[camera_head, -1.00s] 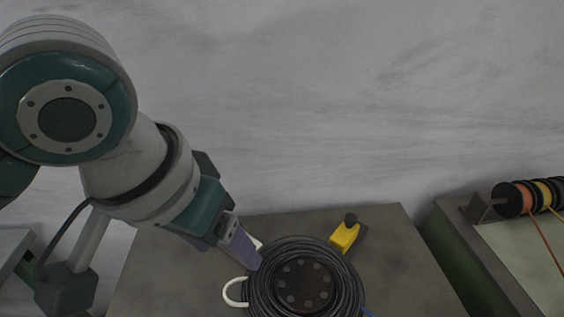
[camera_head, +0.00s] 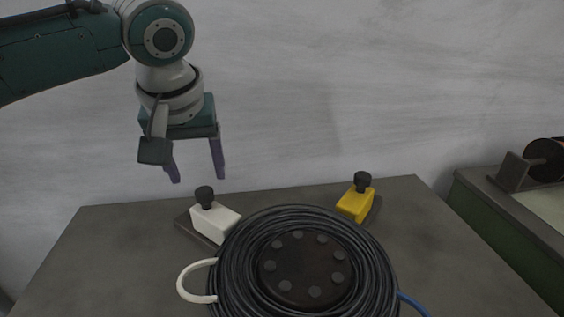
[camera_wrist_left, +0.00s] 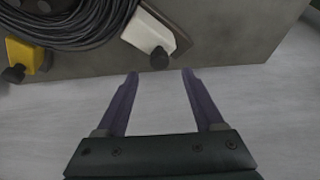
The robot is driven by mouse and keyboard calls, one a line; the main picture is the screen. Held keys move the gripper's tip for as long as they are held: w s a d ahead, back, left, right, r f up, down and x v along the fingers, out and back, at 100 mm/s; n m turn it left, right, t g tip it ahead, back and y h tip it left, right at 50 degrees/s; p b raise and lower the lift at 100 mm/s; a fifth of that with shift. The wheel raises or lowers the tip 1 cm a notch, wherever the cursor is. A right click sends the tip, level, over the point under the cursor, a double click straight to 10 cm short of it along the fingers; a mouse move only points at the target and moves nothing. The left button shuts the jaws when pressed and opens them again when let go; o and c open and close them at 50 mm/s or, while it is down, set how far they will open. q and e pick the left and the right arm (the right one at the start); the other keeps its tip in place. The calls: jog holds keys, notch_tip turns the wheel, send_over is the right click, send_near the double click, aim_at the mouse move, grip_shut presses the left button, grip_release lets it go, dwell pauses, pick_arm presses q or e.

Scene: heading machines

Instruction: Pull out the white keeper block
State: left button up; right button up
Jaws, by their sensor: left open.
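The white keeper block (camera_head: 216,221) with a black knob (camera_head: 204,196) on top sits on a dark base plate at the left edge of the black cable coil (camera_head: 235,262). It also shows in the left wrist view (camera_wrist_left: 147,33), beyond the fingertips. My left gripper (camera_head: 197,180) hangs above and behind the block, fingers pointing down, open and empty, apart from the block. The fingertips also show in the left wrist view (camera_wrist_left: 160,73). My right gripper is in neither view.
A yellow block (camera_head: 355,204) with a black knob sits at the coil's back right. A white loop (camera_head: 184,285) sticks out left of the coil, and a blue cable end (camera_head: 412,303) at right. A green-sided bench (camera_head: 490,225) stands at right. The grey table (camera_head: 110,245) is bare at left.

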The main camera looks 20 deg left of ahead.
aim_at(203, 191)
pick_arm(q)
jog(key=b+x, duration=0.1)
jog(key=x, duration=0.4)
jog(key=shift+w+f, duration=0.1)
jog(key=shift+f, duration=0.05)
grip_shut()
dwell(0.4)
dwell(0.9)
